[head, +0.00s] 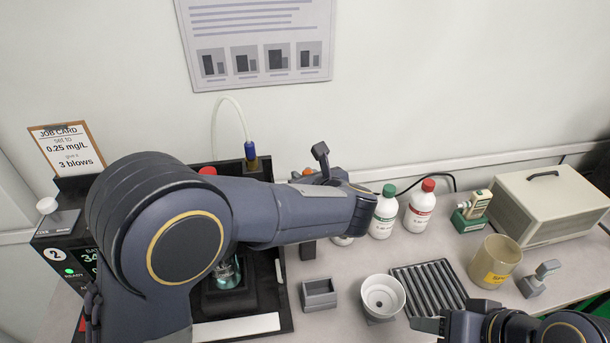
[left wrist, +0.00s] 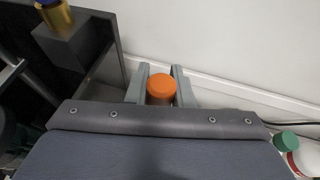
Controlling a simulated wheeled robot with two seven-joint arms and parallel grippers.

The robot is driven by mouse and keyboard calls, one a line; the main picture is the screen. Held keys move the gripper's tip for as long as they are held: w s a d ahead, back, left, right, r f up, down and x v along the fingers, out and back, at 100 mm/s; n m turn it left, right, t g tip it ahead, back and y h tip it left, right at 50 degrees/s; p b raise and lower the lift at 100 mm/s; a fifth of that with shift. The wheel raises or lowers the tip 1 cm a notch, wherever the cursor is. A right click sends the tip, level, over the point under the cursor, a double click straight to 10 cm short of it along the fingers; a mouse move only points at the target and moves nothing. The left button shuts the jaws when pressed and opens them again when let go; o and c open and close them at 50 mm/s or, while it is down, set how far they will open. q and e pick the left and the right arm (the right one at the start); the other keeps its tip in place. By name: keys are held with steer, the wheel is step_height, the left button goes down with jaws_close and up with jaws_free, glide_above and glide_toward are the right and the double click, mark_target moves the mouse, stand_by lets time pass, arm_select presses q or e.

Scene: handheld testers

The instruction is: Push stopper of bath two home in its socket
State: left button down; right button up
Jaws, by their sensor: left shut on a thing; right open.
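Bath two, by its number 2 sign (head: 54,254), stands at left, largely hidden behind my left arm. A glass vessel (head: 228,272) shows below the arm, but its stopper and socket cannot be made out. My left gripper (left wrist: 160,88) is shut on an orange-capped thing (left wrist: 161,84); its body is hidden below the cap. In the head view a bit of orange (head: 309,171) shows behind my left wrist. A brass fitting with a blue top (head: 250,153) and a clear hose stands at the back. My right gripper (head: 430,325) is open at the bottom right.
Right of my left arm stand a green-capped bottle (head: 384,213), a red-capped bottle (head: 420,206), a white cup (head: 382,297), a grey ribbed rack (head: 428,287), a beige cup (head: 495,262) and a beige case (head: 545,205). A job card (head: 66,148) stands at left.

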arm_select(q)
step_height(320, 180, down, 3)
steer(key=shift+f+b, duration=0.2)
steer(key=shift+b, duration=0.95)
arm_select(e)
step_height(320, 180, down, 3)
steer(key=shift+f, duration=0.2)
arm_select(q)
step_height(320, 180, down, 5)
steer(key=b, duration=0.6)
steer(key=shift+r, duration=0.2)
arm_select(e)
step_height(320, 180, down, 6)
steer(key=shift+r, duration=0.1)
arm_select(q)
steer(key=shift+b, duration=0.6)
arm_select(e)
steer(key=shift+f, duration=0.7)
arm_select(q)
steer(key=shift+s+f+b, duration=0.1)
steer(key=shift+f+b, duration=1.75)
steer(key=shift+b, duration=0.2)
arm_select(e)
steer(key=shift+f, duration=2.05)
steer(key=shift+r, duration=0.1)
